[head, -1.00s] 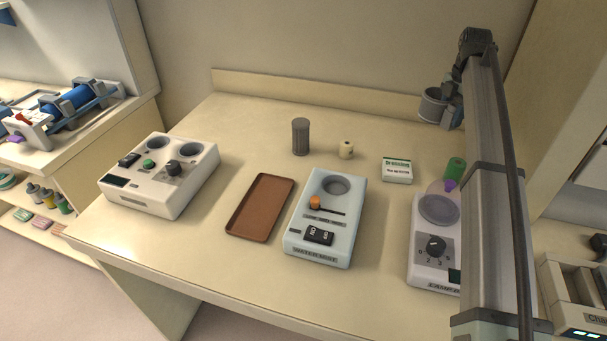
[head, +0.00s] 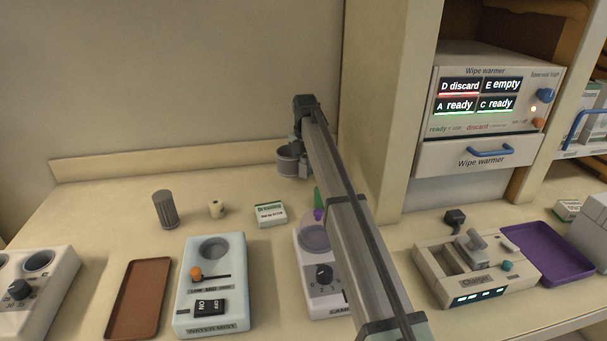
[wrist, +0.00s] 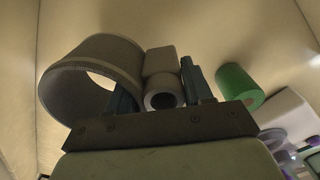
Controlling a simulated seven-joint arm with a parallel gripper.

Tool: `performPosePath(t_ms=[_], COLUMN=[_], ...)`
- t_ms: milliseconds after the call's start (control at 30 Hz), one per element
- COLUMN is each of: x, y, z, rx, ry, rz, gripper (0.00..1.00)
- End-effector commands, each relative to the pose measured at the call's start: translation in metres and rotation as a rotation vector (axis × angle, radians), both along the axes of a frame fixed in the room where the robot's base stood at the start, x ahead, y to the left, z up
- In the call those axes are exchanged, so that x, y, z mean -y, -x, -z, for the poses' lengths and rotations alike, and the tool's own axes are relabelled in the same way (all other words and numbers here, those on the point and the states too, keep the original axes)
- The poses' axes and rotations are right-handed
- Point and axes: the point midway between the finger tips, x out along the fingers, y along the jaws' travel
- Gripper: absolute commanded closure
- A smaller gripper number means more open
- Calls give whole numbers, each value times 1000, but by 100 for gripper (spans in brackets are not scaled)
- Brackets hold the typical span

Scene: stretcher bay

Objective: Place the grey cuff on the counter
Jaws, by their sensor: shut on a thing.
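The grey cuff (head: 288,161) is a dark grey open ring, held up near the right end of the counter's low back ledge. My gripper (head: 304,166) is shut on it, at its right side. In the wrist view the cuff (wrist: 58,88) shows large at the left, and its small grey block with a round hole sits between the jaws of my gripper (wrist: 164,80). The cream counter (head: 105,222) lies below the cuff. The cuff appears apart from the counter top; the exact height is hard to tell.
A green roll (wrist: 238,86) is right of my gripper. A wall panel (head: 385,110) rises at right.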

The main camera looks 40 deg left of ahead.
Motion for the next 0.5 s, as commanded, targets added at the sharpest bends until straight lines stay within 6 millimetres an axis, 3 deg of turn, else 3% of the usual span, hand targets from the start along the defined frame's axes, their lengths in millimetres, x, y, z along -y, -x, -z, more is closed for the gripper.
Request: performPosePath(t_ms=[300,500], x=[0,0], y=[0,0], z=[33,36], rx=[0,1], ry=[0,-1], rz=[0,0], gripper=[87,87])
